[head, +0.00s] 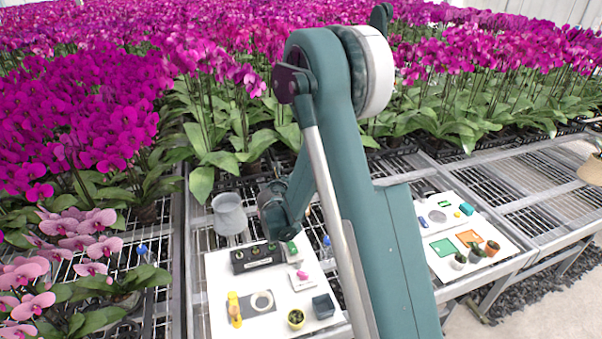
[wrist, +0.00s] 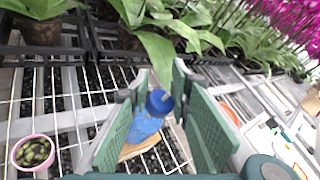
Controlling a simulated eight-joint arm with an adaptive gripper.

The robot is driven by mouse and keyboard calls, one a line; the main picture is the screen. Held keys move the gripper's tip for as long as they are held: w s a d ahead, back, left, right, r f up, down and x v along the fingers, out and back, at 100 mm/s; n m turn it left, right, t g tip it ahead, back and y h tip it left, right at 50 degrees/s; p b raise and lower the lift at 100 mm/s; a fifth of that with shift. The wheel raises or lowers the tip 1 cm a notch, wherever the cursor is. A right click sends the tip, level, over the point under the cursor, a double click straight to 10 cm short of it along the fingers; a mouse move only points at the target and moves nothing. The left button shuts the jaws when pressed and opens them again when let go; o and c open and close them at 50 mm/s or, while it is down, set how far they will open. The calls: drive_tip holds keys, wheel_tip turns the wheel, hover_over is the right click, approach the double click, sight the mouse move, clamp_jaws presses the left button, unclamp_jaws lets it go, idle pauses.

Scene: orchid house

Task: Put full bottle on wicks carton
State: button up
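In the wrist view, a translucent blue bottle (wrist: 146,124) with a dark blue cap shows between the two green fingers of my gripper (wrist: 160,72). The fingers stand apart, with a gap visible around the bottle, and I see no clear grip on it. In the head view, one small blue bottle (head: 327,241) is just right of my lower arm and another (head: 142,250) stands on the bench at left. How full they are cannot be told. A small green-and-white carton (head: 291,253) stands on the white board; I cannot read whether it is the wicks carton.
The white board (head: 218,318) also holds a dark box (head: 255,258), a yellow bottle (head: 234,309), a potted cactus (head: 296,319) and a blue-grey box (head: 323,306). A grey pot (head: 229,214) stands behind. A second board (head: 505,248) lies right. Orchids crowd the back and left.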

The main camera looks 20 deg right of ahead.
drive_tip(key=v, duration=0.6)
drive_tip(key=shift+s+a+r, duration=0.1)
drive_tip(key=shift+s, duration=0.1)
idle(0.5)
drive_tip(key=s+d+r+m+g+y, duration=0.1)
drive_tip(key=s+r+m+g+y, duration=0.1)
drive_tip(key=s+r+m, duration=0.7)
drive_tip(key=s+r+m+g+y, duration=0.1)
drive_tip(key=s+r+m, duration=0.3)
drive_tip(key=s+m, duration=0.55)
drive_tip(key=s+a+m+y, duration=0.2)
drive_tip(key=s+m, duration=0.5)
drive_tip(key=s, duration=0.7)
drive_tip(key=s+a+r+m+g+y, duration=0.1)
drive_tip(key=s+a+m+y, duration=0.2)
drive_tip(key=s, duration=1.2)
drive_tip(key=shift+a+r+m, duration=0.3)
drive_tip(key=shift+a+m, duration=0.85)
drive_tip(key=shift+m, duration=1.4)
